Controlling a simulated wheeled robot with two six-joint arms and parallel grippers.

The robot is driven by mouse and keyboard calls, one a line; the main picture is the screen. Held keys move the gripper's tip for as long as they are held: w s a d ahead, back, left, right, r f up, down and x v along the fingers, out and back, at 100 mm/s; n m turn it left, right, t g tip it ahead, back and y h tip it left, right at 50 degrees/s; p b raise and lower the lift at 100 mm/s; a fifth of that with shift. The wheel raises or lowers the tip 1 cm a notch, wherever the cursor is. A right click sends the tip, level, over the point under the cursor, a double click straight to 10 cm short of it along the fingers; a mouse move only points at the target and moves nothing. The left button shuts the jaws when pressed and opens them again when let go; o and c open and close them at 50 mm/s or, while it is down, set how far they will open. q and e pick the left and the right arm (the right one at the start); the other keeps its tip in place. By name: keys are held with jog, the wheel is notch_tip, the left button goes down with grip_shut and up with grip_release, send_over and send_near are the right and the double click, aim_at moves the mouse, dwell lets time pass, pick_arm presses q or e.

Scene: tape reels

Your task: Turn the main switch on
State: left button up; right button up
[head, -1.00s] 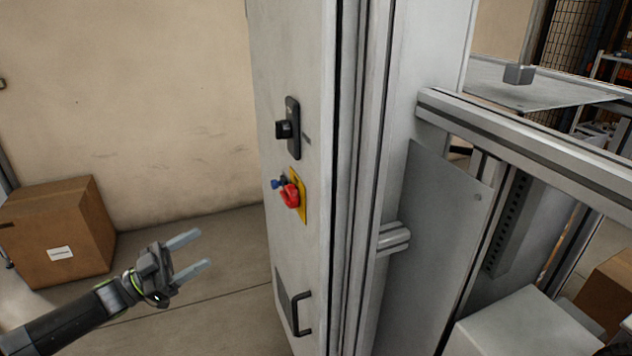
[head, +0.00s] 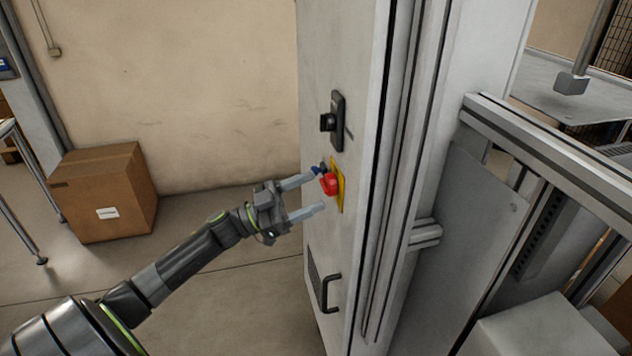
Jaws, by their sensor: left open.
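The main switch is a red rotary knob (head: 329,184) on a yellow plate (head: 341,188), on the side of a tall grey cabinet (head: 325,75). A small blue part (head: 318,170) sits by the knob at its upper left. My left gripper (head: 317,193) is open, with its two pale fingers pointing at the knob. The upper fingertip is close to the blue part and the lower one is below left of the knob. I cannot tell whether either touches. The gap between the fingers looks empty. My right gripper is not in view.
A black latch handle (head: 336,122) is above the switch, and a black pull handle (head: 328,293) is below it. A cardboard box (head: 103,195) stands on the floor at the left. An aluminium frame (head: 560,150) juts out at the right.

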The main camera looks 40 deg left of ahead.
pick_arm(q)
jog(key=shift+p+x, duration=0.3)
jog(key=shift+x, duration=0.8)
jog(key=shift+w, duration=0.1)
